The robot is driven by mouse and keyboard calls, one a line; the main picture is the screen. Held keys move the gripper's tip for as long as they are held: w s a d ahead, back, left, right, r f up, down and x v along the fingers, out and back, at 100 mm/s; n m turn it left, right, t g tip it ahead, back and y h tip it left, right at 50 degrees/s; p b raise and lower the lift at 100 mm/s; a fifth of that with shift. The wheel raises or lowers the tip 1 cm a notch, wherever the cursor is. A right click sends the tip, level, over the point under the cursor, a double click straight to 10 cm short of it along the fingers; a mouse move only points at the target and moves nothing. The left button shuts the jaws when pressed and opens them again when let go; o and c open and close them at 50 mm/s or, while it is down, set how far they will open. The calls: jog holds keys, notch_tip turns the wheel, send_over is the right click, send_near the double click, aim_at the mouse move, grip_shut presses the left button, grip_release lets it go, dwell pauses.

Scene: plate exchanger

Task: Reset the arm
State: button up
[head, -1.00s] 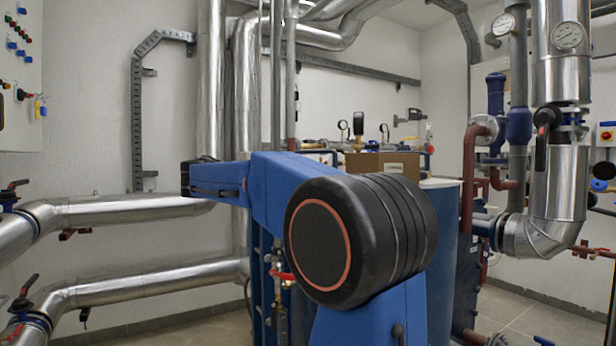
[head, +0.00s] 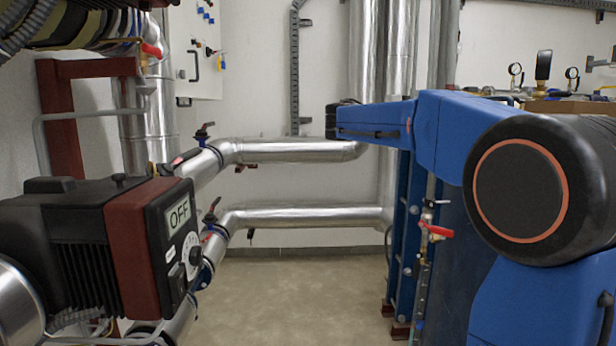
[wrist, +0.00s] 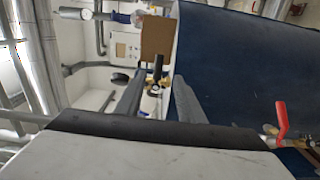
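My blue arm (head: 455,128) with its large black joint fills the right side of the head view. It is bent, with one link reaching left towards the silver pipes. My gripper (wrist: 157,85) shows in the wrist view as two grey fingers, apart, with nothing held between them. Behind the gap are a brown box (wrist: 157,36) and a dark gauge. I cannot make out the fingers in the head view.
A black and dark red pump (head: 128,240) reading OFF stands at the left. Silver pipes (head: 290,150) run along the back wall. A blue tank face (wrist: 225,65) and a red valve handle (wrist: 282,119) are close beside the gripper. Floor (head: 300,300) is clear in the middle.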

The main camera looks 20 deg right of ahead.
jog(key=s+a+f+n+t+y, duration=0.2)
jog(key=s+f+t+y, duration=0.15)
jog(key=s+f, duration=0.45)
jog(key=s+a+f+n+t+y, duration=0.2)
jog(key=s+a+f+y, duration=0.15)
jog(key=f, duration=0.85)
jog(key=s+a+f+t+y, duration=0.1)
jog(key=s+a+f+y, duration=0.2)
jog(key=a+f, duration=0.3)
jog(key=s+a+f+t+y, duration=0.1)
jog(key=s+a+f+y, duration=0.3)
jog(key=f, duration=0.5)
jog(key=s+a+f+m+t+y, duration=0.1)
jog(key=s+a+f+y, duration=0.2)
jog(key=s+a+f, duration=0.4)
jog(key=shift+a+f+t, duration=0.35)
jog(key=shift+a+f, duration=0.4)
jog(key=shift+a, duration=0.35)
jog(key=shift+s, duration=0.1)
